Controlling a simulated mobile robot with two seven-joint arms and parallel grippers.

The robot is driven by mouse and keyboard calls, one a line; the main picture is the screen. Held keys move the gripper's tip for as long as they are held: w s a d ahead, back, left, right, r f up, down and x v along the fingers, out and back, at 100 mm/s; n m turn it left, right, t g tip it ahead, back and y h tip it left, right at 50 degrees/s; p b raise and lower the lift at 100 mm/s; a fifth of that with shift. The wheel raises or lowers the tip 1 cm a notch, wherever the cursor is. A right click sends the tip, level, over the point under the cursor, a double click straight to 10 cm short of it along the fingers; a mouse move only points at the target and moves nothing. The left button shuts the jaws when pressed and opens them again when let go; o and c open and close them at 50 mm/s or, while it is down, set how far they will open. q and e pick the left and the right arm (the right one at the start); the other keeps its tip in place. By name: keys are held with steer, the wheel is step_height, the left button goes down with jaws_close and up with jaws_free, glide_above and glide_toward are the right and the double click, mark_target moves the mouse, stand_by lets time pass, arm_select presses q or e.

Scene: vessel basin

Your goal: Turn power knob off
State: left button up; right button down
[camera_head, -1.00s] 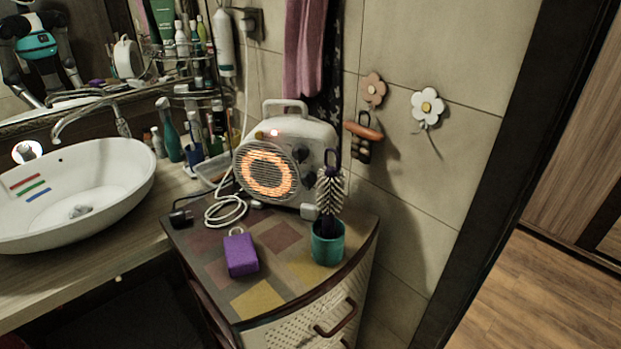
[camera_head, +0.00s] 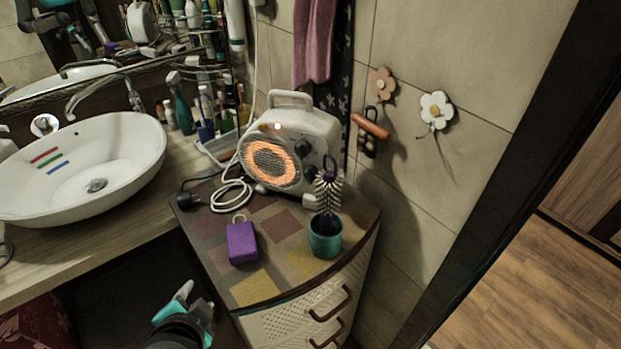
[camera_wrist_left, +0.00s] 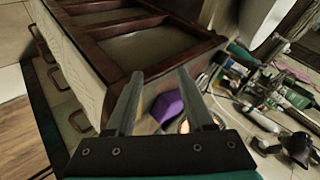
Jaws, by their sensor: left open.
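The white heater (camera_head: 288,148) stands at the back of the small cabinet. Its round grille (camera_head: 270,163) glows orange and a small light on top is lit. My left gripper (camera_head: 192,298) is low in front of the cabinet, well apart from the heater. In the left wrist view the two fingers (camera_wrist_left: 158,86) are spread and empty, with an orange glow beyond them. My right gripper is not in view.
A purple block (camera_head: 242,243) and a teal cup (camera_head: 325,238) with a brush stand on the cabinet top (camera_head: 257,291) in front of the heater. A white cable (camera_head: 232,188) lies coiled to its left. The sink (camera_head: 90,165) is further left.

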arm_select(q)
steer(key=w+r+m+t, duration=0.1)
steer(key=m, duration=0.1)
steer(key=w+r+m+t, duration=0.1)
steer(key=w+r+m, duration=0.1)
steer(key=w+d+r+m+t, duration=0.1)
steer(key=w+m, duration=0.1)
steer(key=shift+r+m+t, duration=0.15)
steer(key=shift+m+t, duration=0.15)
steer(key=shift+t, duration=0.1)
steer(key=w+d+r+m+t+h, duration=0.2)
steer(key=w+d+m+t, duration=0.1)
steer(key=m, duration=0.3)
steer(key=m+h, duration=0.8)
steer(key=m, duration=0.7)
glide_toward(309, 182)
steer(key=p+x, duration=0.1)
steer(key=x, duration=0.8)
steer(key=shift+w, duration=0.25)
jaws_close()
